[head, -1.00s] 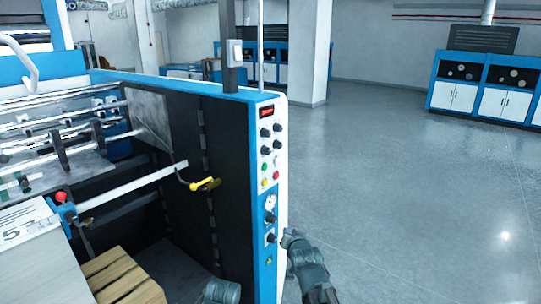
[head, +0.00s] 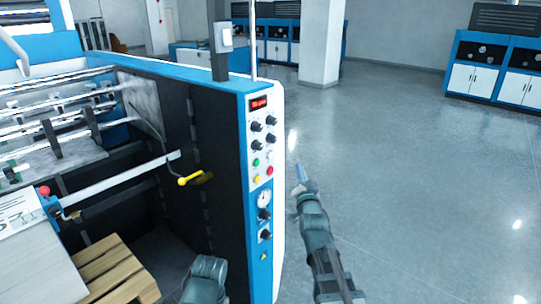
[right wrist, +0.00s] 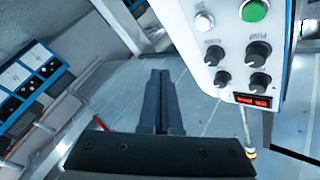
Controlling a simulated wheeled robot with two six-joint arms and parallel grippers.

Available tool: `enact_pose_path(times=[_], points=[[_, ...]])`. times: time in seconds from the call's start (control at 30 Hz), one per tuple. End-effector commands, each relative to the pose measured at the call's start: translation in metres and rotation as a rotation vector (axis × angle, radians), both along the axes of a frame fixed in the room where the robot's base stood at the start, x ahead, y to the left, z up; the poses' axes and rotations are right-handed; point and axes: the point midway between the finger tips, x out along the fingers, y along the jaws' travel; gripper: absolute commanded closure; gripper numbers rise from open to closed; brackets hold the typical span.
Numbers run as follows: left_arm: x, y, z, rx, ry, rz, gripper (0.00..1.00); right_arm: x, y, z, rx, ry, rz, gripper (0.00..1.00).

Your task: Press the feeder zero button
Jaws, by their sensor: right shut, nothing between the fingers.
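The control panel (head: 262,150) is on the end of the blue and white machine. It carries a red display (head: 259,104), dark knobs, a green button (head: 256,162), a red button (head: 270,170) and a yellow one (head: 256,179). The right wrist view shows the panel upside down, with a white button (right wrist: 204,21) beside the green button (right wrist: 254,10). I cannot read which is feeder zero. My right gripper (head: 301,170) is shut and empty, just right of the panel and apart from it; its fingers also show in the right wrist view (right wrist: 160,80). My left gripper is not in view.
A yellow-handled lever (head: 190,180) sticks out left of the panel. A wooden pallet (head: 115,270) lies at the lower left. The grey floor (head: 420,170) on the right is open, with blue cabinets (head: 490,75) at the back.

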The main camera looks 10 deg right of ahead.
Motion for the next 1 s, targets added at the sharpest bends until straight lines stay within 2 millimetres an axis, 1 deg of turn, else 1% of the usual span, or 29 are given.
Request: enact_pose_path(times=[0.17, 0.27, 0.47, 0.8, 1.0], points=[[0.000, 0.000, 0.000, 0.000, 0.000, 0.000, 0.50, 0.001, 0.001, 0.000, 0.000, 0.001, 0.001, 1.00], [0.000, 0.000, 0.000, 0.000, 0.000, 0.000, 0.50, 0.005, 0.004, 0.000, 0.000, 0.000, 0.001, 1.00], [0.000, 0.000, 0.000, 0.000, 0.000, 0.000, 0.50, 0.022, 0.016, 0.000, 0.002, 0.000, 0.003, 1.00], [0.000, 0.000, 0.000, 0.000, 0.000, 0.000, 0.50, 0.056, 0.042, 0.000, 0.000, 0.001, 0.002, 1.00], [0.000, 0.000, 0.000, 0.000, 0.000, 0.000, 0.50, 0.066, 0.052, 0.000, -0.001, 0.001, 0.002, 1.00]])
